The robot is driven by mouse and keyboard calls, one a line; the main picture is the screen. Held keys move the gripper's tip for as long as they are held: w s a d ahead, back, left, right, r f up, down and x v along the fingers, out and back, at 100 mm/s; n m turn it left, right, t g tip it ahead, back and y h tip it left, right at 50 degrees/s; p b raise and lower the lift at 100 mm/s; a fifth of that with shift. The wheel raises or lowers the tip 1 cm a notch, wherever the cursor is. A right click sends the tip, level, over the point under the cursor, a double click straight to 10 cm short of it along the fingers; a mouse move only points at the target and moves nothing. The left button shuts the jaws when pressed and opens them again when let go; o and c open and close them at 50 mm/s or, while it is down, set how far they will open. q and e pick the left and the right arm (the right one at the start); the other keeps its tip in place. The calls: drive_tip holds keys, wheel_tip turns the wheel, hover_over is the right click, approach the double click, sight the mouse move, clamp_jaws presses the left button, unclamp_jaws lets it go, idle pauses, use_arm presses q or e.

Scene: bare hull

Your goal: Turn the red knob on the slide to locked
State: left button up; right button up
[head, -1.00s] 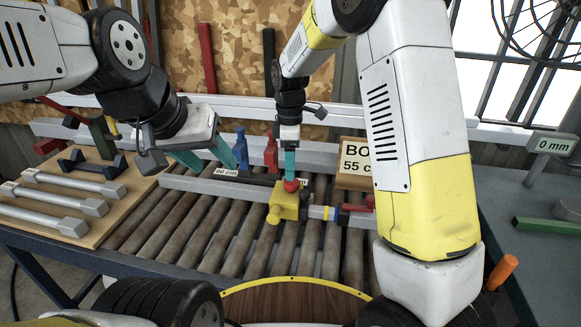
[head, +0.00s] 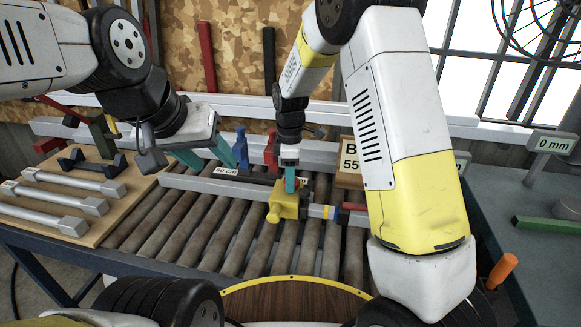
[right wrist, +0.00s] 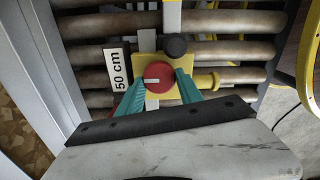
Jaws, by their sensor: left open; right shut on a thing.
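The yellow slide (head: 281,206) sits on the rail above the rollers in the head view. Its red knob (right wrist: 158,79) shows clearly in the right wrist view, with a white pointer line lying roughly across the picture. My right gripper (head: 291,184) comes down from above and is shut on the red knob, its teal fingers on either side of it; in the head view they hide most of the knob. My left gripper (head: 207,157) is open and empty, left of the slide. No locked marking can be read.
A black knob (right wrist: 175,47) stands beside the red one. Blue (head: 241,150) and red (head: 271,150) upright pieces stand behind the rail. A partly hidden sign (head: 349,160) is right of the slide. A wooden board (head: 135,190) with grey bars lies at left.

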drive_tip(key=shift+m, duration=0.3)
drive_tip(key=shift+c, duration=0.2)
drive_tip(key=m, duration=0.3)
drive_tip(key=shift+w, duration=0.1)
drive_tip(key=m, duration=0.9)
drive_tip(key=shift+w+d, duration=0.1)
drive_tip(key=shift+d, duration=0.05)
drive_tip(key=shift+m, duration=2.1)
drive_tip(key=shift+r, duration=0.1)
drive_tip(key=o, duration=1.4)
